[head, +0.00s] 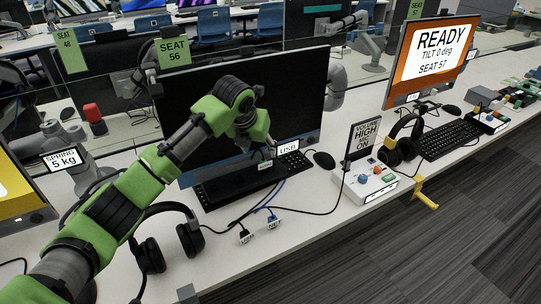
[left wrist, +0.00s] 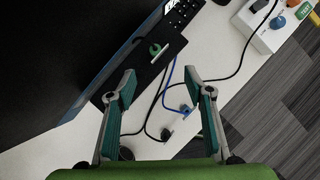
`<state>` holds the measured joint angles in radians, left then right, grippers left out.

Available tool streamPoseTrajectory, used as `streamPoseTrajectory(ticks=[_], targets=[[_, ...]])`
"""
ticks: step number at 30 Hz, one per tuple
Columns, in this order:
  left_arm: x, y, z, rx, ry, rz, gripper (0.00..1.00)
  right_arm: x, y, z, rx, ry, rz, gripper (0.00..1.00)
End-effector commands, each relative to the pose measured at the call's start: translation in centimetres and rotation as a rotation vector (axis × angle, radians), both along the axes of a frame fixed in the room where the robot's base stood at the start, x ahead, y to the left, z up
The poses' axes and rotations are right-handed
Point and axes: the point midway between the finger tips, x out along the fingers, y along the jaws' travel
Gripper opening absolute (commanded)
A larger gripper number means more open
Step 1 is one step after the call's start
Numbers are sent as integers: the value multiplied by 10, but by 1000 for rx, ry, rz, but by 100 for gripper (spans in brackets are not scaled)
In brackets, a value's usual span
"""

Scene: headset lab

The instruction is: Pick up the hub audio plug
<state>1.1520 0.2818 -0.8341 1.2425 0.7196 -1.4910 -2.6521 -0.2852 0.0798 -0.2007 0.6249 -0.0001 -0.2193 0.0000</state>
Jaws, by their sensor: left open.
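My left gripper (head: 262,150) hangs over the front of the black keyboard, below the dark SEAT 56 monitor. In the left wrist view its two teal-padded fingers (left wrist: 160,82) are spread wide with nothing between them. A small green round piece with a pale tag (left wrist: 155,50) lies beyond the fingertips, at the keyboard. A black cable's tagged end (head: 246,237) and a blue cable's end tagged NET (head: 273,223) lie on the white desk; the black one's tag is hard to read. I cannot tell which piece is the hub audio plug. My right gripper is not in view.
The keyboard (head: 215,193) and a mouse (head: 324,160) are close to my gripper. A USB sign (head: 288,147) stands by the monitor. A white control box (head: 366,184) is at the right. Headphones (head: 187,240) lie at the left. The front desk strip between is mostly free.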

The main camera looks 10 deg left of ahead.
Motion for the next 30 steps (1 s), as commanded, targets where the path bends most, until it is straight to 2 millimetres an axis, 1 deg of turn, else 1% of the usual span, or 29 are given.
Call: streamPoseTrajectory(ticks=[1,3,5,8,12,15,17,19,24,25,27,30], targets=[[3,3,4,15,-5,-14,47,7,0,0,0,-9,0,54],[7,4,5,24,-8,-26,47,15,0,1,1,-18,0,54],[10,3,0,25,-6,-30,47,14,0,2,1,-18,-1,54],[17,1,-16,24,-5,-29,47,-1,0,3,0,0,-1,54],[29,-2,-38,24,-6,-28,47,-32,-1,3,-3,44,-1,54],[36,-3,-50,23,-7,-29,47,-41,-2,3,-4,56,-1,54],[40,-4,-56,23,-6,-28,47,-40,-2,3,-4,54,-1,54],[43,-5,-61,23,-8,-29,47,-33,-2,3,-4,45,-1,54],[46,-5,-67,24,-10,-28,47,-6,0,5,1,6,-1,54],[46,-5,-68,24,-10,-28,47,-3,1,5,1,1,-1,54],[48,-6,-71,23,-9,-29,47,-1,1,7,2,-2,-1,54],[51,-8,-79,24,-7,-28,47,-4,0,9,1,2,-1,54]])
